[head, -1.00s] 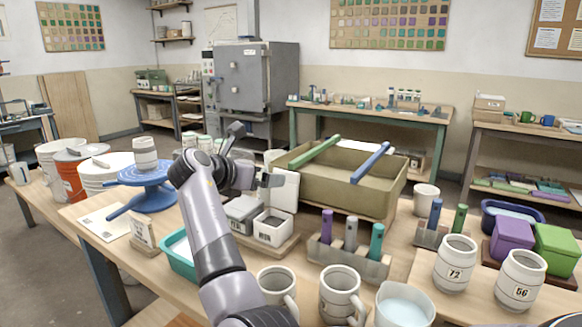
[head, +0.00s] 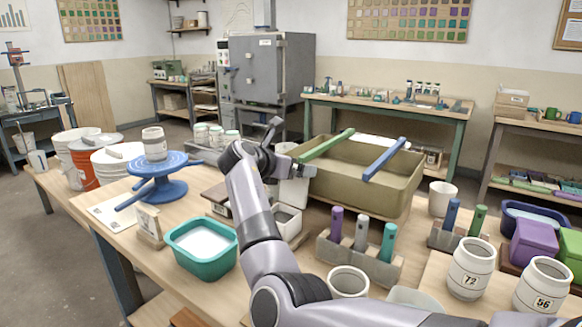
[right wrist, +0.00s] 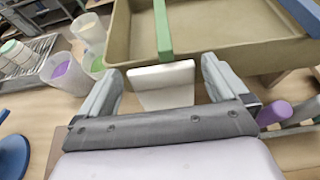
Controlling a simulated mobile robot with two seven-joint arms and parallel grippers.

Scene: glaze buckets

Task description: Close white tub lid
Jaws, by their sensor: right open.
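The white tub (head: 287,221) stands on the table, partly hidden behind my right arm. Its white lid (head: 294,191) stands raised at the tub's back edge, open. My right gripper (head: 290,150) is above the tub, near the top of the lid, with its fingers spread. In the right wrist view, the lid (right wrist: 162,88) shows as a pale panel between the two open fingers of the gripper (right wrist: 160,78). I cannot tell whether a finger touches it. My left gripper is not in view.
A large tan basin (head: 385,197) with a green bar (head: 327,145) and a blue bar (head: 386,160) across it stands just behind the lid. A teal tub (head: 203,262) sits left of my arm, a tool holder (head: 345,257) right.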

